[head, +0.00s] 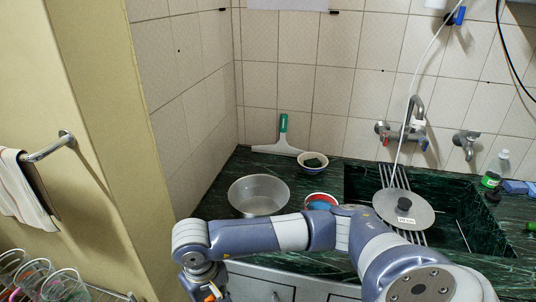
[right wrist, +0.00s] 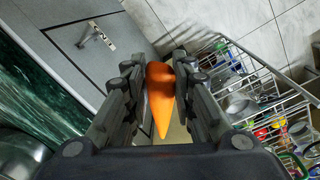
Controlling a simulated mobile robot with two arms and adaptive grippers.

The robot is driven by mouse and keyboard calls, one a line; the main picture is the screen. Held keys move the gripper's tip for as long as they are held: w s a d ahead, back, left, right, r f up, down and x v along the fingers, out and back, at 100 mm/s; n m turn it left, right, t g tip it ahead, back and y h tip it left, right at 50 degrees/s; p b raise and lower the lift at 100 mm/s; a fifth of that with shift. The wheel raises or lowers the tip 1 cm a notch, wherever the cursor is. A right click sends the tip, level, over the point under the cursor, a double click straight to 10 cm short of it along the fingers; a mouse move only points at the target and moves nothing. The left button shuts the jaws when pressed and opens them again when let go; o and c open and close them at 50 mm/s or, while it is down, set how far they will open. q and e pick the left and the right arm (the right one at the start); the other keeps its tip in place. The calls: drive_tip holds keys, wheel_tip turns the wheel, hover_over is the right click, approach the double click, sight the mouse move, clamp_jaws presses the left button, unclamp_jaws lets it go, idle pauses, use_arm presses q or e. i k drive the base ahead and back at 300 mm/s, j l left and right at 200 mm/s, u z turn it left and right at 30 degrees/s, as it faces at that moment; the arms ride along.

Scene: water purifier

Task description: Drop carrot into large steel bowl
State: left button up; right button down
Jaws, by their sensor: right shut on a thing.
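The large steel bowl (head: 258,196) stands open on the dark green counter, near its left end. A steel curve, seemingly the same bowl, shows at the lower left of the right wrist view (right wrist: 20,153). My right gripper (right wrist: 158,66) is shut on the orange carrot (right wrist: 160,97), which lies between its fingers. In the head view only a bit of the carrot (head: 210,293) shows beside the gripper, low in front of the counter and left of the bowl. My right forearm passes across the counter's front edge, near the bowl. My left gripper is not in view.
A small bowl with a dark green thing (head: 313,162) and a squeegee (head: 280,138) are behind the steel bowl. A red-and-blue round thing (head: 320,200) is partly behind my arm. A lid (head: 403,209) lies over the sink rack. A wire dish rack (right wrist: 262,75) is close below.

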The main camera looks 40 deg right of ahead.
sight(259, 202)
drive_tip(key=i+j+z, duration=0.1)
drive_tip(key=z, duration=0.3)
drive_tip(key=j+z, duration=0.1)
drive_tip(key=z, duration=0.25)
drive_tip(key=i+j+z, duration=0.1)
drive_tip(key=z, duration=0.3)
drive_tip(key=j, duration=0.1)
